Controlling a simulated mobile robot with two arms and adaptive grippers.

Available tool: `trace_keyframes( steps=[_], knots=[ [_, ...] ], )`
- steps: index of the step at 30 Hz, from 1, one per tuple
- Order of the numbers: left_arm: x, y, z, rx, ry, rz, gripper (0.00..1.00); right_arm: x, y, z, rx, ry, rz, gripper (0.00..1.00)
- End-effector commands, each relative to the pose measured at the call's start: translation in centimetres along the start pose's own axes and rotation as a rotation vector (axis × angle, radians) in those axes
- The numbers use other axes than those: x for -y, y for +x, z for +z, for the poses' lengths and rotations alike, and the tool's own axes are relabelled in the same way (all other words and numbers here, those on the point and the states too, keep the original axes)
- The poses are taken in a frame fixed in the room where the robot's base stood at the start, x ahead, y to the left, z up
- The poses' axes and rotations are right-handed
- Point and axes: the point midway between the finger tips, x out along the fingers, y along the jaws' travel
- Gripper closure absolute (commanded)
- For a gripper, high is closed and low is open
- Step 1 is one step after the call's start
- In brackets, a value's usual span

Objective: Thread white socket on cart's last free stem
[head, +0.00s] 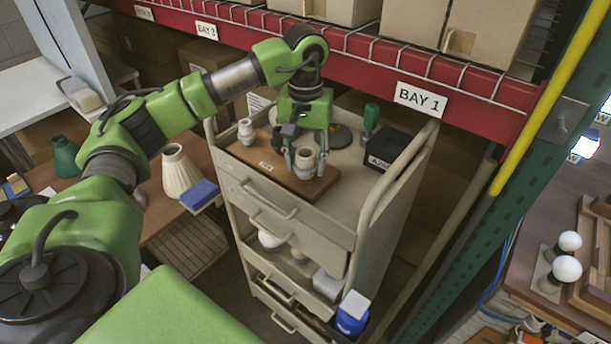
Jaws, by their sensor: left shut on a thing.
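My left gripper (306,161) points down over the cart, its fingers on either side of a white socket (304,168), shut on it. The held socket is at the right part of a brown wooden board (265,166) on the top of the beige cart (287,226). A second white socket (246,131) stands upright at the board's left end. Any stem under the held socket is hidden, so I cannot tell whether it is seated on one. My right gripper is not in view.
On the cart top are a black labelled box (391,151), a green-handled tool (371,118) and a dark round disc (340,136). The cart's raised rail (402,160) borders the right. A red shelf beam (345,45) crosses behind. A ribbed cream shade (182,174) stands left.

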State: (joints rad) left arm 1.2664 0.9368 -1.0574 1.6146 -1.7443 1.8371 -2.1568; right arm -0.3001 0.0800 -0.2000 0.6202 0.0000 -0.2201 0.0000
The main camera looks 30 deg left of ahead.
Motion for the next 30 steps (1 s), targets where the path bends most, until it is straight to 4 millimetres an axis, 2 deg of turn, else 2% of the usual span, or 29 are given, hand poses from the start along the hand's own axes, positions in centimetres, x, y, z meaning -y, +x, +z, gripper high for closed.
trace_keyframes(
  steps=[1, 4, 15, 27, 30],
  knots=[
    [0.0, 0.8, 0.4, 0.016, 0.046, -0.007, 0.87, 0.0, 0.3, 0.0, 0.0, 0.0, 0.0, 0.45],
    [0.0, 0.7, 0.4, 0.017, 0.101, -0.006, 0.87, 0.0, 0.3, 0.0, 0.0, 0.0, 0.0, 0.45],
    [0.0, 0.7, 0.4, 0.016, 0.14, -0.006, 0.87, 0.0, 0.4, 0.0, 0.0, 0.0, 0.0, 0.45],
    [-0.1, 0.8, 0.4, 0.016, 0.619, -0.002, 0.87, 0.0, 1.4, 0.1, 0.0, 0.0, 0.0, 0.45],
    [-0.1, 0.8, 0.4, 0.017, 0.69, -0.002, 0.87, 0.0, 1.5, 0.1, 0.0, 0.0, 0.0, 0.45]
  ],
)
